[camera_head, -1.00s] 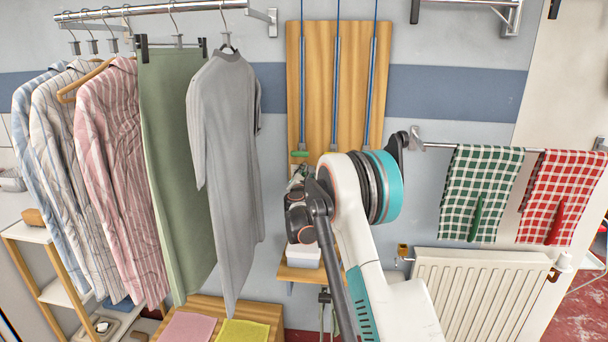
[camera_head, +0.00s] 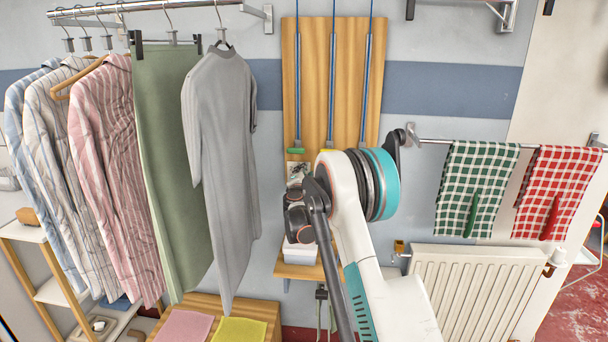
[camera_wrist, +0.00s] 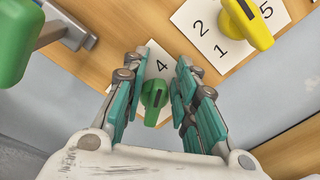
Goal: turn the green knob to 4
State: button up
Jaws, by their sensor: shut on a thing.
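The green knob (camera_wrist: 154,95) sits on a white number card (camera_wrist: 157,75) between the fingers of my gripper (camera_wrist: 155,80) in the wrist view. My gripper is shut on the knob, with the left finger close against it. The printed 4 shows just above the knob, and the knob's narrower upper end points roughly towards it. The card's other numbers are hidden by the fingers. In the head view my arm hides most of the gripper and the knob.
A yellow knob (camera_wrist: 247,22) on another numbered card stands at the upper right. A green pull handle (camera_wrist: 14,50) hangs close at the left; it also shows in the head view (camera_head: 297,150). Hanging clothes (camera_head: 220,150) are left of my arm, a radiator (camera_head: 475,295) right.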

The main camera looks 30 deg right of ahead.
jog(key=o, duration=0.7)
jog(key=v, duration=1.2)
